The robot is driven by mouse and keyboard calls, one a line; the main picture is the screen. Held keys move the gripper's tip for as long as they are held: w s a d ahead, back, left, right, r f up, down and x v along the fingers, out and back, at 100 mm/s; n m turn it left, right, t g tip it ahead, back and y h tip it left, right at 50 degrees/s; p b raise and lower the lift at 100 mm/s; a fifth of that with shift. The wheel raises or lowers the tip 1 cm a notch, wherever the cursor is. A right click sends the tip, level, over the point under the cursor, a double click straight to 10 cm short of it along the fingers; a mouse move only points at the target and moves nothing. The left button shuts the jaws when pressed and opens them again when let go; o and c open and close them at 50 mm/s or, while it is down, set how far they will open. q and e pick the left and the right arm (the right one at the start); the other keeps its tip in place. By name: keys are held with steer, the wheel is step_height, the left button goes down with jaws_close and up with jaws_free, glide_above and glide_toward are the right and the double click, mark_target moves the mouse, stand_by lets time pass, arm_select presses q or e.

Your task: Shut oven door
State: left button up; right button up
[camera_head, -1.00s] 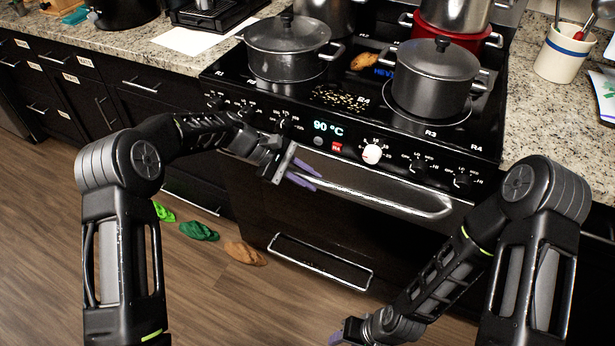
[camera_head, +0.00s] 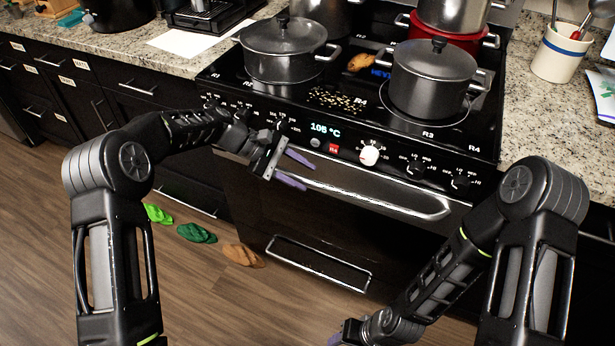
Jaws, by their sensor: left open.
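The black oven door (camera_head: 340,227) is below the stove's control panel. It stands upright and looks closed or almost closed; I cannot tell whether a narrow gap is left at its top. Its silver handle (camera_head: 400,206) runs across the top. I cannot tell whether the fingers touch the handle or the door. My right gripper (camera_head: 342,338) is low at the bottom edge, mostly cut off, away from the door.
The oven display (camera_head: 325,128) reads 105 °C, beside a white knob (camera_head: 369,155). Pots, including a lidded one (camera_head: 433,85), stand on the cooktop. Green and brown slippers, one brown (camera_head: 243,255), lie on the wooden floor left of the oven. A lower drawer (camera_head: 320,265) is under the door.

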arm_select(q)
steer(key=v, duration=0.5)
steer(key=shift+a+r, duration=0.15)
steer(key=shift+r, duration=0.05)
steer(key=shift+a, duration=0.1)
